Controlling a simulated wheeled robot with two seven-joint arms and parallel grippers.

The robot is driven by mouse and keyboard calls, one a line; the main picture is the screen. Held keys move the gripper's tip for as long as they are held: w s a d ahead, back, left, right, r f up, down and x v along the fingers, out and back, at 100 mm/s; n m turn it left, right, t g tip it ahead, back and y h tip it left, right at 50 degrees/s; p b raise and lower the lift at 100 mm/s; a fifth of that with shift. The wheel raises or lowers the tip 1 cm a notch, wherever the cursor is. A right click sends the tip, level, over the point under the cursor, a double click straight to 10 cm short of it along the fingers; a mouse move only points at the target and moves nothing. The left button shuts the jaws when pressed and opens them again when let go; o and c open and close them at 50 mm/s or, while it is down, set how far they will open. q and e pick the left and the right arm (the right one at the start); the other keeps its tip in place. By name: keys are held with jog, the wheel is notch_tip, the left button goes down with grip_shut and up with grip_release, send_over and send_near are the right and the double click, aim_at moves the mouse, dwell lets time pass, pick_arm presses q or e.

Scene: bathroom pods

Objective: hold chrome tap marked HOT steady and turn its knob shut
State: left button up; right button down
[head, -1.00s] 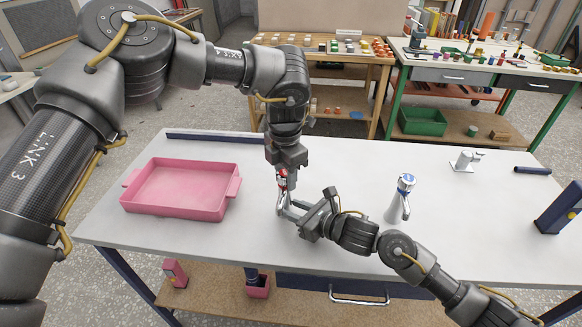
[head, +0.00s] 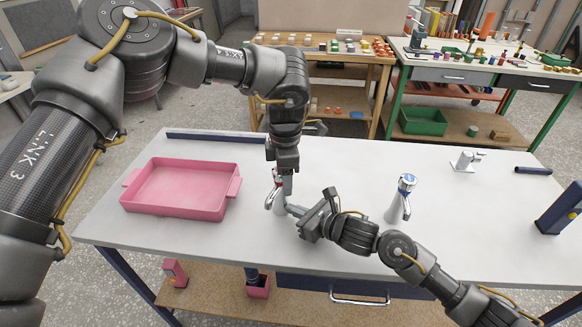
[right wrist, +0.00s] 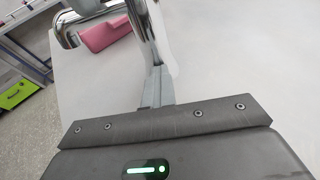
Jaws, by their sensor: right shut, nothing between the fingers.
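The chrome tap (head: 279,202) with a red mark at its top stands on the white bench, partly hidden by my grippers. Its spout (head: 269,199) points to the left and down. My left gripper (head: 286,188) is upright over the tap's top, fingers down at the knob; the knob is mostly hidden, and I cannot tell whether the fingers hold it. My right gripper (head: 293,210) is low at the tap's right side, shut and empty. In the right wrist view its fingers (right wrist: 155,88) are together, their tips close to the tap's chrome column (right wrist: 150,35); I cannot tell whether they touch.
A pink tray (head: 182,190) lies on the bench at left. A second chrome tap with a blue mark (head: 401,200) stands to the right, near my right arm. A small chrome fitting (head: 467,160) and a dark blue box (head: 562,208) are farther right. The bench front is clear.

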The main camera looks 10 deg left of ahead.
pick_arm(q)
jog(key=shift+r, duration=0.1)
jog(key=shift+r, duration=2.5)
jog(key=shift+n, duration=0.9)
jog(key=r, duration=0.1)
jog(key=a+r, duration=0.1)
jog(key=w+r, duration=0.1)
jog(key=r, duration=0.1)
jog(key=shift+w+a, duration=0.1)
jog(key=shift+a, duration=0.1)
jog(key=shift+f, duration=4.55)
jog(key=c, duration=0.8)
